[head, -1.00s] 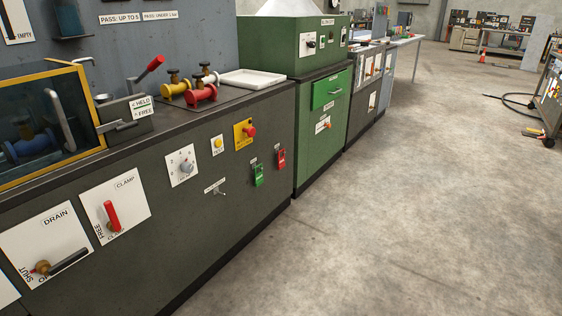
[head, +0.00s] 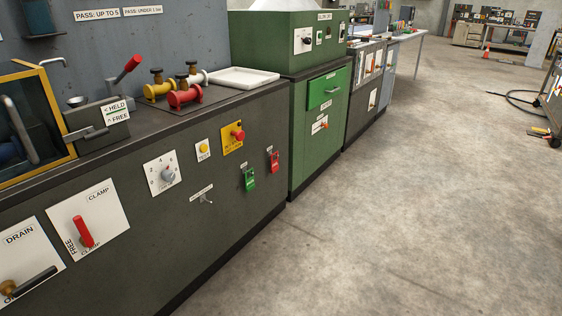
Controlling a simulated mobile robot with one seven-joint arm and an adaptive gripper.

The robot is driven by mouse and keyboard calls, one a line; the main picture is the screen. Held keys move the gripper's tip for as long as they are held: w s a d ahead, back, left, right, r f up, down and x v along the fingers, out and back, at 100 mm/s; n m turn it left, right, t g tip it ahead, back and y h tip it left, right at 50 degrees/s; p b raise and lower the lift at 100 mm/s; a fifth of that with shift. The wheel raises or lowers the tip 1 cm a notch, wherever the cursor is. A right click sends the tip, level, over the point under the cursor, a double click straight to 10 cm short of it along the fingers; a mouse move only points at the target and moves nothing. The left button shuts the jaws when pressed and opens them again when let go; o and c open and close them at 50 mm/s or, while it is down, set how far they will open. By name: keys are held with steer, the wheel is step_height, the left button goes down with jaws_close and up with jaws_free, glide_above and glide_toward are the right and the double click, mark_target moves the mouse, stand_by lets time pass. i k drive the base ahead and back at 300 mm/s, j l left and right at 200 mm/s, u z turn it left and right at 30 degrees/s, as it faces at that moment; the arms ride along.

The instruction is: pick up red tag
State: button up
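The red tag (head: 274,163) hangs on the front face of the dark grey bench, at its right end near the green cabinet. It is small and upright, with a dark mark at its top. A green tag (head: 249,180) of similar shape hangs just to its left and a little lower in the picture. My gripper does not show in the head view.
The dark bench (head: 130,255) fills the left side, with a red clamp lever (head: 84,232) and a drain handle (head: 32,283) sticking out. A green cabinet (head: 318,155) adjoins it. The concrete floor (head: 400,220) in front is clear.

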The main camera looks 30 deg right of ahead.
mark_target(274, 164)
steer(key=i+l, duration=0.25)
steer(key=l, duration=0.25)
steer(key=i+l, duration=0.3)
steer(key=l, duration=0.2)
steer(key=i+l, duration=0.25)
steer(key=l, duration=0.25)
steer(key=i+l+z, duration=0.1)
steer(key=i+l, duration=0.2)
steer(key=l, duration=0.2)
steer(key=i+l, duration=0.3)
steer(key=l, duration=0.2)
steer(key=i+l, duration=0.25)
steer(key=l, duration=0.25)
steer(key=i+l, duration=0.3)
steer(key=l, duration=0.15)
steer(key=z, duration=0.05)
